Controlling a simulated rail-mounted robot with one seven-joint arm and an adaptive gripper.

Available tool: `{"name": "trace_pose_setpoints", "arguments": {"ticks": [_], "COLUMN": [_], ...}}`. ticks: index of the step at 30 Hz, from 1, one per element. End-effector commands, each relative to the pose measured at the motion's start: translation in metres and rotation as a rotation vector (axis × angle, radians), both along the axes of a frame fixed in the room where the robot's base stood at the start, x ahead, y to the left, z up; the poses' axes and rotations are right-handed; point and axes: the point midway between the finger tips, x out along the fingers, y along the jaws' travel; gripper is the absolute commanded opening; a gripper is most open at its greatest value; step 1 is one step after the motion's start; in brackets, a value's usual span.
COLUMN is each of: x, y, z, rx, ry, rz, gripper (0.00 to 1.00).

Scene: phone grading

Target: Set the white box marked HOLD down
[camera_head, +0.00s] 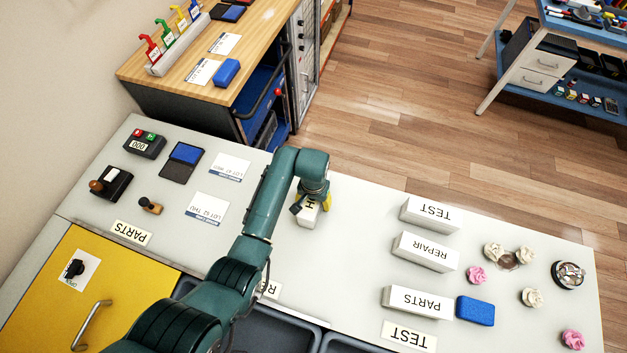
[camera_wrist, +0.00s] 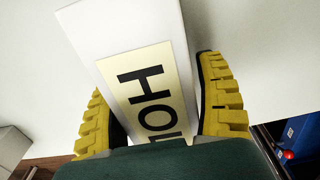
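The white box marked HOLD (camera_head: 309,217) is at my gripper (camera_head: 312,204), over the middle of the pale worktop (camera_head: 350,230). In the wrist view the box (camera_wrist: 128,25) runs between the two yellow fingers of my gripper (camera_wrist: 160,115), with its HOLD label facing the camera. The fingers lie against its two sides, so the gripper looks shut on it. The underside of the box is hidden, and I cannot tell whether it touches the worktop.
White boxes marked TEST (camera_head: 429,215), REPAIR (camera_head: 425,252) and PARTS (camera_head: 417,302) stand to the right. A blue block (camera_head: 475,310) is beside PARTS. Worktop around the gripper is clear.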

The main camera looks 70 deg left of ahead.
Motion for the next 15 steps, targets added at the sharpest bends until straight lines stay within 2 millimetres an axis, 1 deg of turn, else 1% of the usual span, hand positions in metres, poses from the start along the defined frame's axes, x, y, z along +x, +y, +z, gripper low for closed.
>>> {"name": "trace_pose_setpoints", "arguments": {"ticks": [8,10,13,15], "x": [0.0,0.0,0.0,0.0], "y": [0.0,0.0,0.0,0.001], "z": [0.001,0.004,0.017,0.033], "rx": [0.0,0.001,0.002,0.002], "ry": [0.0,-0.001,-0.001,-0.002], "rz": [0.0,0.0,0.0,0.0], "gripper": [0.77,0.77,0.77,0.77]}}
